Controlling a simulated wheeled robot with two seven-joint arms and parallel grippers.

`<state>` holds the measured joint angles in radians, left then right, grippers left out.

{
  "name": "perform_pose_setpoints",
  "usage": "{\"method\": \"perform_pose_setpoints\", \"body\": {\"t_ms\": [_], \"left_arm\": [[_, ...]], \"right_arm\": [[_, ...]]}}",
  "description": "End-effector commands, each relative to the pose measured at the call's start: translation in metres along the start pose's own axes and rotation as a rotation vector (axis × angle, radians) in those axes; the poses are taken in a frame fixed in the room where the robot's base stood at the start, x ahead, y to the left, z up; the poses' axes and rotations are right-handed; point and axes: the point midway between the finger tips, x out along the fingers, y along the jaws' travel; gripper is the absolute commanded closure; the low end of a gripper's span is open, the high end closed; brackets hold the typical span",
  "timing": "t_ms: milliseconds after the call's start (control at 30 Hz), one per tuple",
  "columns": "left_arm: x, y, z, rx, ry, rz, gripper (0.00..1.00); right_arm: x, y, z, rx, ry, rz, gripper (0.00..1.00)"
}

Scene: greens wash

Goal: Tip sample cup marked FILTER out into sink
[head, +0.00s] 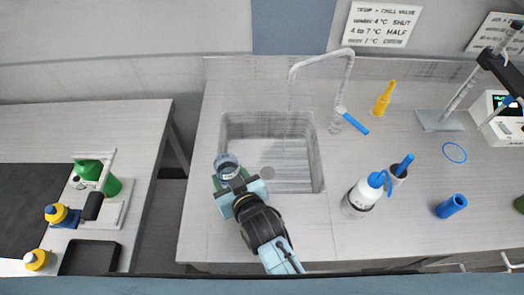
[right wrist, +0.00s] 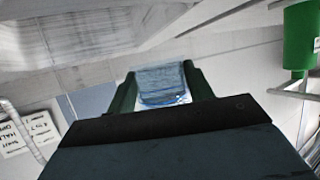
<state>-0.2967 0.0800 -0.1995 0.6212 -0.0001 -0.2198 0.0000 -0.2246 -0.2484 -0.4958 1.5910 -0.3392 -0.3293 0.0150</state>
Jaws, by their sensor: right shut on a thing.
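My right gripper (head: 231,177) is shut on a clear sample cup (head: 227,163), held over the left front rim of the sink (head: 222,135). The right wrist view shows the cup (right wrist: 163,84) between the two green fingers (right wrist: 124,97), with bluish marks or contents that I cannot make out. No FILTER mark can be read on it, and its exact tilt is unclear. The sink basin is grey and looks empty, with a round drain (head: 268,173). My left gripper is not in view.
A tall faucet (head: 350,75) with a blue lever (head: 354,125) stands behind the sink. A side table with a green bottle (head: 111,186) is left, across a gap.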

Motion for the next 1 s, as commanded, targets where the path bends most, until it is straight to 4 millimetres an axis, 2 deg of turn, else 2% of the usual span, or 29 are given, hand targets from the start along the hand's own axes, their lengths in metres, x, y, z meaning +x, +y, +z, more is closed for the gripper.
{"method": "perform_pose_setpoints", "body": {"t_ms": [400, 1000], "left_arm": [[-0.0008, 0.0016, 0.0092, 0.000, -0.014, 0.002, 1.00], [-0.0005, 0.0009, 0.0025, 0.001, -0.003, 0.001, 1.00]], "right_arm": [[0.0007, -0.0003, -0.0005, 0.015, -0.002, -0.007, 0.72], [0.0031, 0.0035, 0.0023, 0.087, -0.027, -0.037, 0.72]]}}
